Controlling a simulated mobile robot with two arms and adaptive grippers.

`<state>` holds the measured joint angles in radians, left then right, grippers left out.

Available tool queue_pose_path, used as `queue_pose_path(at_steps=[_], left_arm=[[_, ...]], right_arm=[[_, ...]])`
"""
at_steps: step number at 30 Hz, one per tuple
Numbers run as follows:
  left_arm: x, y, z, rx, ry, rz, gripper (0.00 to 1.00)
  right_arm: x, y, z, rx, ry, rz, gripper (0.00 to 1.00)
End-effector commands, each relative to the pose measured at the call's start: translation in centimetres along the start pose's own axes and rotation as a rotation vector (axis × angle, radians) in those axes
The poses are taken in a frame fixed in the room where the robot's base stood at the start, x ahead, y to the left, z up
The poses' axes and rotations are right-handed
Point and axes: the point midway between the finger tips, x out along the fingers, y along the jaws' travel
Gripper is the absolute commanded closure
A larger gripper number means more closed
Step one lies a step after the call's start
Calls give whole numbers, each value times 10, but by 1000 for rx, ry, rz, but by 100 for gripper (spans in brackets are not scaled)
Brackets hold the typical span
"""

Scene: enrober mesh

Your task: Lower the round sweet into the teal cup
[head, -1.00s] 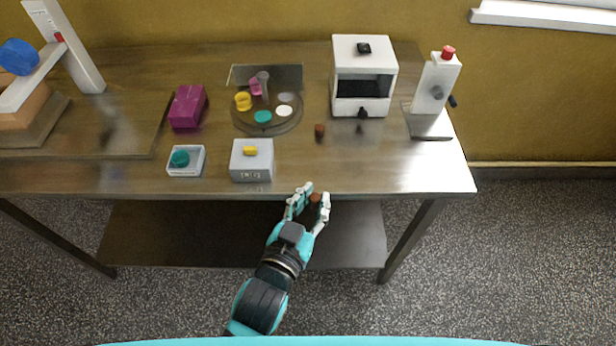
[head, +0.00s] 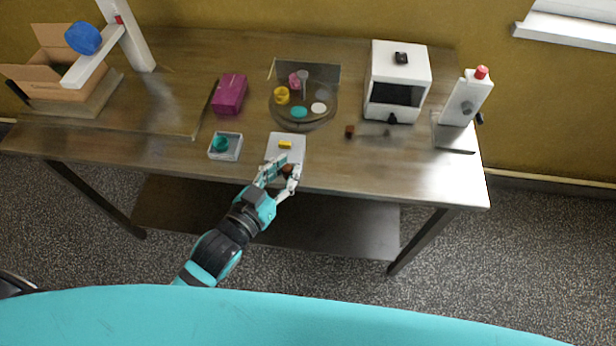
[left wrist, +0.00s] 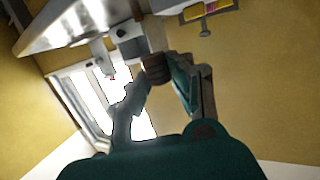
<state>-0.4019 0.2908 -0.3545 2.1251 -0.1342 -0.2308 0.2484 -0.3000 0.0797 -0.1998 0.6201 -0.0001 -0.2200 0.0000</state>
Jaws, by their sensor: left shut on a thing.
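The teal cup (head: 220,144) stands in a small white tray (head: 238,152) near the table's front edge. My left gripper (head: 284,172) is shut on a small brown round sweet (head: 288,169), to the right of the cup and apart from it. In the head view the gripper overlaps the front of a light grey box. The sweet (left wrist: 154,66) also shows between the fingertips in the left wrist view, where the cup is not seen. My right gripper is not in view.
The grey box (head: 296,157) with a yellow piece on top stands right of the tray. Behind are a magenta block (head: 229,95) and a round dark plate (head: 283,117) with coloured pieces. Another brown piece (head: 350,131) lies right, before a white machine (head: 397,109).

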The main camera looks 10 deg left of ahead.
Motion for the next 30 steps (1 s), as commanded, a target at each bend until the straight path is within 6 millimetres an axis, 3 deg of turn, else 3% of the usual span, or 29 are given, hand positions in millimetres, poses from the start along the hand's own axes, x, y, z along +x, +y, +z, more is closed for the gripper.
queue_pose_path(at_steps=[1,7,14,30], left_arm=[[0,-12,-7,7,-1,-2,96],[2,-51,-9,5,-1,-1,96],[5,-97,-5,5,-1,-1,96],[16,-199,21,5,-1,-2,96]], right_arm=[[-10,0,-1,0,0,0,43],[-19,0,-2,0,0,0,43],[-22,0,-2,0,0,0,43],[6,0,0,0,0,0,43]])
